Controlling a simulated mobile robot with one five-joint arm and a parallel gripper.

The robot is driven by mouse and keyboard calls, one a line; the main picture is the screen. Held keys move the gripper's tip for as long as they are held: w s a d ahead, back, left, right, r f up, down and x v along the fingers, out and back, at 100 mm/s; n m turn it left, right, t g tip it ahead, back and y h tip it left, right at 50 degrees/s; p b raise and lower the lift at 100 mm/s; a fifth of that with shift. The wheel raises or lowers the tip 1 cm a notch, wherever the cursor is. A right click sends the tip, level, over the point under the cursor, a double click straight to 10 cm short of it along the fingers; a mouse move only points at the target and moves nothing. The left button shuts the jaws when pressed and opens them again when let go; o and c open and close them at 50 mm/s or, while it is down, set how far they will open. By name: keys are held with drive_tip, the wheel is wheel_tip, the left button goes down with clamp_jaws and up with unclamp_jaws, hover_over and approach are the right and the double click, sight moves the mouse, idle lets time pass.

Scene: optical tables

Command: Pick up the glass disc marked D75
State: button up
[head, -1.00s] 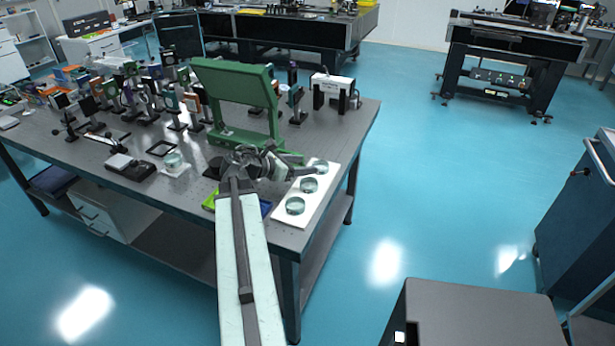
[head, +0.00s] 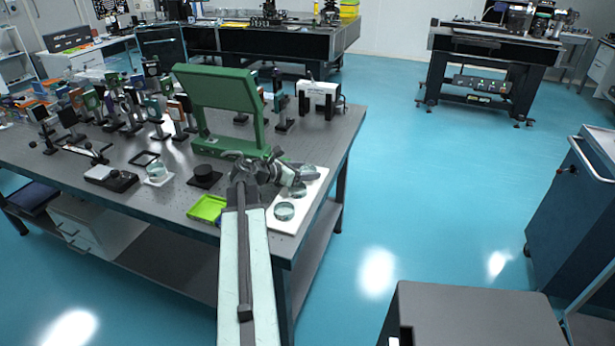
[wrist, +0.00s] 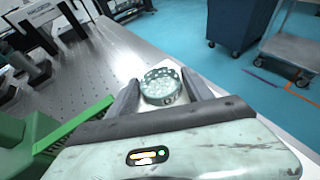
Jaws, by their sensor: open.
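Several glass discs lie in a row on a white board (head: 291,221) at the near right corner of the optical table. The marking is too small to read, so I cannot tell which disc is D75. My gripper holds nothing.
A green stand (head: 222,95) rises close to the left of my gripper. A lime tray (head: 207,208), a black round piece (head: 204,176) and another glass disc (head: 157,171) lie to the left. A white device (head: 318,96) stands behind.

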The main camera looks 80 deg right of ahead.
sight(305, 171)
drive_tip(key=c, duration=1.2)
drive_tip(key=shift+o, duration=0.2)
drive_tip(key=shift+r, duration=0.2)
wheel_tip(305, 171, up, 10)
drive_tip(key=p, duration=1)
drive_tip(key=shift+f, duration=0.15)
